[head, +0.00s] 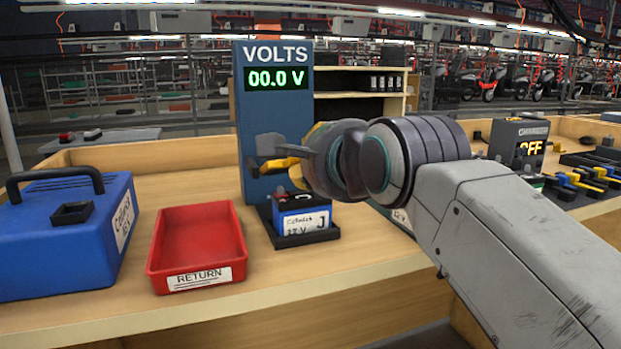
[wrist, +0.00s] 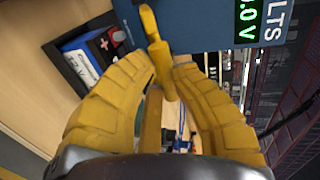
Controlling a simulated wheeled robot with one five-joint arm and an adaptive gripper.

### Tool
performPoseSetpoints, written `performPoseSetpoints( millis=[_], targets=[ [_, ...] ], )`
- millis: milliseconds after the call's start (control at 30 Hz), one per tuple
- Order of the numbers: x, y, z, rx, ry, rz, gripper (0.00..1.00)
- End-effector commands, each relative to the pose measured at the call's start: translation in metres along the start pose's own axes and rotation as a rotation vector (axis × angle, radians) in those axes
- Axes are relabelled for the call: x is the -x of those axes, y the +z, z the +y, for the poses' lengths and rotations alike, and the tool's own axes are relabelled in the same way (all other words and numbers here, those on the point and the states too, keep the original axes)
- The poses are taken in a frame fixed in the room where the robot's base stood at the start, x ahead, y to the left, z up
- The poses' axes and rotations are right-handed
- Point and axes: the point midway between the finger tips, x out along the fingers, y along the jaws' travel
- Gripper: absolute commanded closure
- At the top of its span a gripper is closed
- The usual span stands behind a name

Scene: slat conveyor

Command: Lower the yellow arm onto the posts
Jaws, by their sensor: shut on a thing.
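The yellow arm (head: 276,165) sticks out from the front of the blue volts tester (head: 272,115), whose display reads 00.0 V. My gripper (wrist: 160,72) is shut on the yellow arm, which shows between the ribbed fingers in the wrist view (wrist: 152,30). A blue battery (head: 303,222) marked J and 12 V sits upright in a dark holder (head: 292,240) below the arm. In the wrist view, a red post (wrist: 118,36) shows on top of the battery (wrist: 80,55). The arm is apart from the battery top in the head view. The other post is hard to make out.
A red RETURN tray (head: 198,240) stands empty left of the tester. A blue charger-like box (head: 65,230) with a handle stands at the far left. At the right are a charger (head: 518,140) reading OFF and yellow and blue clamps (head: 580,180).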

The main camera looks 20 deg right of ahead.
Motion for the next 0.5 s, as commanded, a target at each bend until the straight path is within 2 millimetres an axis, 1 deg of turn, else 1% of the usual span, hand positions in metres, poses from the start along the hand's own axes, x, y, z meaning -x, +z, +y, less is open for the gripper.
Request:
performPoseSetpoints(
  millis=[33, 500],
  targets=[
    [-0.004, 0.001, 0.013, 0.0, 0.007, -0.002, 1.0],
    [-0.007, 0.001, 0.05, 0.001, 0.012, -0.002, 1.0]
  ],
)
